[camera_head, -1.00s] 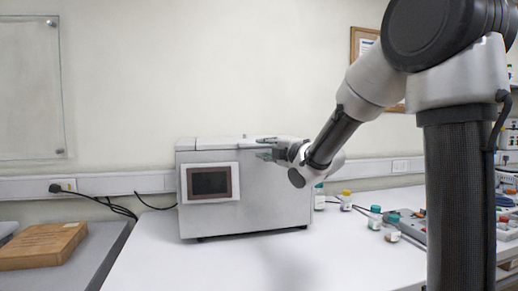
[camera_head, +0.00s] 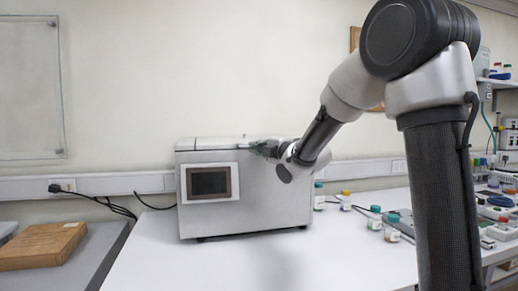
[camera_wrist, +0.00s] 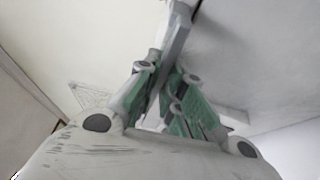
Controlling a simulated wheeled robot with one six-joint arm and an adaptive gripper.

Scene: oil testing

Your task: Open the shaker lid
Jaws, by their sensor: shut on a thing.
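The shaker (camera_head: 265,200) is a light grey box on the white bench, with a dark screen (camera_head: 209,183) on its front. Its lid (camera_head: 220,142) lies flat on top and looks shut. My gripper (camera_head: 263,148) is at the upper front edge of the shaker, right of the screen, reaching in from the right. In the wrist view, its green-padded fingers (camera_wrist: 172,97) are shut on a grey bar-like lid edge (camera_wrist: 178,40). The fingers hide part of this edge, and the exact contact is hard to see.
Several small bottles (camera_head: 375,218) with coloured caps stand on the bench to the right. A wooden box (camera_head: 40,246) lies on a grey surface at left. The white bench (camera_head: 250,265) in front of the shaker is clear.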

